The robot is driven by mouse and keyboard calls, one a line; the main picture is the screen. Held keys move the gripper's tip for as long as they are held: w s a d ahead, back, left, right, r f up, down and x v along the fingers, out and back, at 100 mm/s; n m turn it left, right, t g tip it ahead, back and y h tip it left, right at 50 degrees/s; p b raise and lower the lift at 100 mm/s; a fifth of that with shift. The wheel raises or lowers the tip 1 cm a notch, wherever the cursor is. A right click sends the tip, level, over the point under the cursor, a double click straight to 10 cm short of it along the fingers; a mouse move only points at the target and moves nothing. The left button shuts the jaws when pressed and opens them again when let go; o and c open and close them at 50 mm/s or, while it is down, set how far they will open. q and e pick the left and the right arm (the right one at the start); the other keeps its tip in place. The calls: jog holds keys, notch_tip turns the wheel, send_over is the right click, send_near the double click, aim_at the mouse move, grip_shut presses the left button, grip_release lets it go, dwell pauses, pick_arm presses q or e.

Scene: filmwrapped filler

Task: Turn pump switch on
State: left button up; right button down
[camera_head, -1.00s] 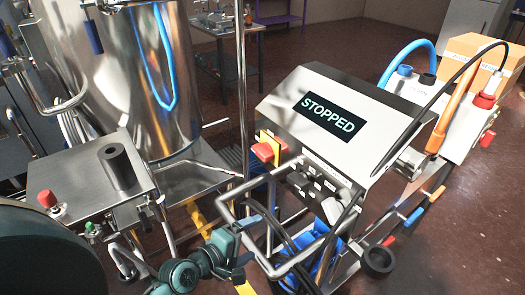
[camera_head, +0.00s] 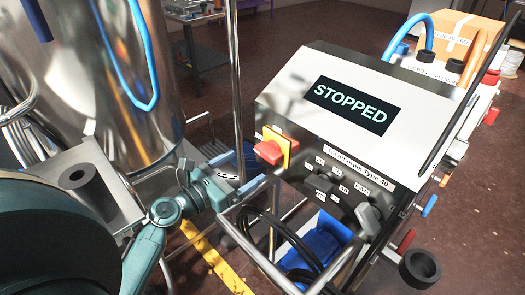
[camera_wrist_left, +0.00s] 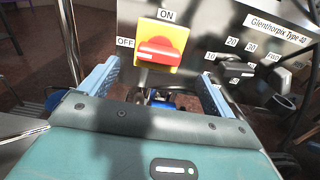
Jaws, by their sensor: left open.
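The pump switch is a red rotary handle (camera_head: 268,151) on a yellow plate, on the left side of the pump's front panel. In the left wrist view the red handle (camera_wrist_left: 160,52) lies nearly level, in line with the OFF label on its left; the ON label is above it. The pump's display (camera_head: 350,104) reads STOPPED. My left gripper (camera_head: 243,171) is open and empty, in front of and slightly below the switch, apart from it. In the left wrist view its two fingers (camera_wrist_left: 158,80) stand to either side below the yellow plate. My right gripper is out of view.
A metal bar frame (camera_head: 262,262) juts out in front of the panel, close to my left gripper. A grey selector knob (camera_head: 368,217) is at the panel's right. A steel tank (camera_head: 120,70) and a thin upright pole (camera_head: 236,90) stand left of the pump.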

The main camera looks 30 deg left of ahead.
aim_at(263, 154)
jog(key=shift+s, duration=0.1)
pick_arm(q)
jog(key=x, duration=0.6)
jog(key=shift+w+r+p, duration=0.1)
jog(key=shift+p, duration=0.2)
jog(key=shift+w+d, duration=0.3)
jog(key=shift+w, duration=0.35)
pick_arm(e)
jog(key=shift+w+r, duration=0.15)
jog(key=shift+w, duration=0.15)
pick_arm(q)
jog(key=shift+c, duration=0.6)
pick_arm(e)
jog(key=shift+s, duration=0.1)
pick_arm(q)
jog(key=c, duration=0.9)
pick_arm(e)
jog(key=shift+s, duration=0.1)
